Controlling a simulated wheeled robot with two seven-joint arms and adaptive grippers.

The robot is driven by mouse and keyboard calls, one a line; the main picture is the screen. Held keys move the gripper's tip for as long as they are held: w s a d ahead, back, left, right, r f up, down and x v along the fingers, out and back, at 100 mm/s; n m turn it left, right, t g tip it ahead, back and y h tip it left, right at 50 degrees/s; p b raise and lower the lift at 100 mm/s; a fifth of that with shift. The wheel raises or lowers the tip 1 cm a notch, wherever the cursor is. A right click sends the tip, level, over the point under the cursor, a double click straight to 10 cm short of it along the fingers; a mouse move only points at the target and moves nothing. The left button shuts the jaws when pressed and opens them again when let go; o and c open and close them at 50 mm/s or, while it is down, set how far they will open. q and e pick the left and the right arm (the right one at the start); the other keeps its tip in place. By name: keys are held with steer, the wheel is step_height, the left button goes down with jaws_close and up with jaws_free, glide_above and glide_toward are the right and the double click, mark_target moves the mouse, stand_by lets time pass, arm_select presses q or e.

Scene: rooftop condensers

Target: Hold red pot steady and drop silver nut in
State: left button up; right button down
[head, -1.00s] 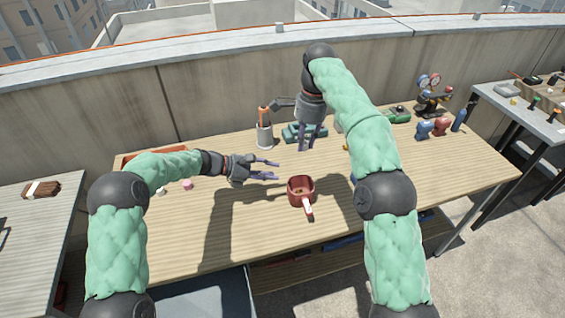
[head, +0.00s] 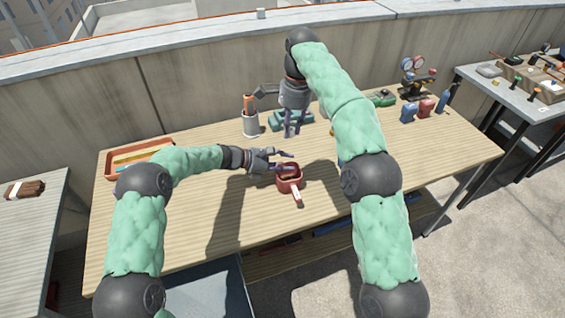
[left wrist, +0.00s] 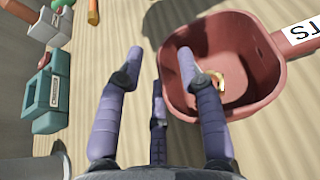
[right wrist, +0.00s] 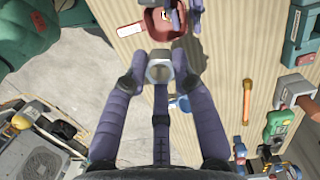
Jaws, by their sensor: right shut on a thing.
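The red pot (head: 288,187) stands on the wooden bench, its labelled handle towards me; it also shows in the left wrist view (left wrist: 262,85). A small brass-coloured piece (left wrist: 214,85) lies inside it. My left gripper (head: 289,161) is at the pot's rim with its fingers apart. In the left wrist view (left wrist: 156,66) one finger reaches over the pot's opening and the opposite one is outside the wall; contact is unclear. My right gripper (head: 291,132) points down behind the pot. In the right wrist view the silver nut (right wrist: 160,67) is between its fingertips.
A grey cup with an orange-handled tool (head: 250,122) and a teal case (head: 290,120) stand behind. An orange tray (head: 118,160) is at the bench's left. Gauges (head: 415,75) and small red and blue items (head: 418,110) stand at the right.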

arm_select(q)
jaws_close()
arm_select(e)
step_height(320, 180, down, 12)
stand_by(1.7)
steer(key=shift+r, duration=0.1)
steer(key=c, duration=0.9)
jaws_free()
steer(key=shift+c, duration=0.2)
